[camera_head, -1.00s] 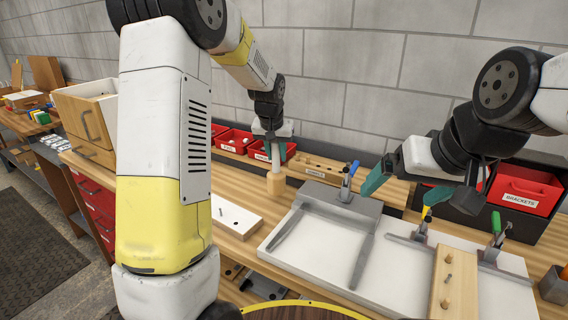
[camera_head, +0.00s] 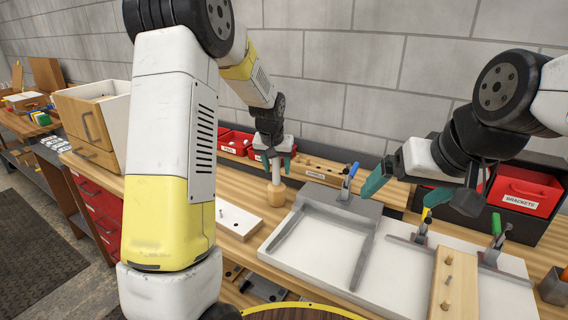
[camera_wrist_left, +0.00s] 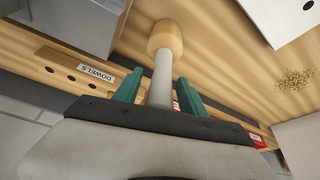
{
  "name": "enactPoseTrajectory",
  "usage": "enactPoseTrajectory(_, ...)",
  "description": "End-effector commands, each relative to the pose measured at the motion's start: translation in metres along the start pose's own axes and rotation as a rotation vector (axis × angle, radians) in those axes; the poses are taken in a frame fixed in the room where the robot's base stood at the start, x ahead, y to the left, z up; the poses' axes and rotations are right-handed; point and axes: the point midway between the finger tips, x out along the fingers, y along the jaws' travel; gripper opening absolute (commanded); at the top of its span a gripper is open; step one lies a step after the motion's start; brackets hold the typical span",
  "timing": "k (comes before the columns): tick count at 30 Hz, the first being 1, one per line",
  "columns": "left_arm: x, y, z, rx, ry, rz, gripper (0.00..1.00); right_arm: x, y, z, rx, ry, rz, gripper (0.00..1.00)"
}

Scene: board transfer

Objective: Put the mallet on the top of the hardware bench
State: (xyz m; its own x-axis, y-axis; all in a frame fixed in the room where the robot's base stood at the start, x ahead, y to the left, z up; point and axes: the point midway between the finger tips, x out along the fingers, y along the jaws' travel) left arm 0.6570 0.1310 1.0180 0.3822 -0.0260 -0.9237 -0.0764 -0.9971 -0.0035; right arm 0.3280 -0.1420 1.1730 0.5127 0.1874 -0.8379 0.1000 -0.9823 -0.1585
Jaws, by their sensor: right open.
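The mallet has a pale wooden head (camera_head: 276,194) and a grey handle (camera_wrist_left: 162,80). It appears to stand head down on the wooden bench top (camera_head: 292,192), between the white plate with holes and the grey tray fixture. My left gripper (camera_head: 277,162) is above the head, its teal fingers spread on either side of the handle. The left wrist view shows gaps between the fingers (camera_wrist_left: 160,88) and the handle. The upper handle is hidden by the gripper. My right gripper (camera_head: 405,188) is open and empty above the fixtures at the right.
Red bins (camera_head: 237,143) and a wooden rail (camera_head: 325,172) line the back by the wall. The white plate (camera_head: 236,218) lies left of the mallet. The grey tray fixture (camera_head: 318,250) with toggle clamps is at the right. A bracket bin (camera_head: 524,190) stands far right.

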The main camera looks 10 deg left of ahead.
Motion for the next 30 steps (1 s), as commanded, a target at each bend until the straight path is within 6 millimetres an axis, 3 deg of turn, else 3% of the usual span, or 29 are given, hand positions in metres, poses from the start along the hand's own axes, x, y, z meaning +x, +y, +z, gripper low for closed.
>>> enactPoseTrajectory(8,-0.015,0.0,-0.002,0.0,0.004,0.0,0.49,0.0,0.0,0.0,0.0,0.0,0.0,1.0)
enactPoseTrajectory(18,-0.087,0.0,-0.002,0.001,0.005,0.001,0.49,0.0,0.0,0.0,0.0,0.0,0.0,1.0)
enactPoseTrajectory(30,-0.137,-0.002,0.008,-0.006,0.01,0.01,0.49,0.0,0.0,0.0,0.0,0.0,0.0,1.0)
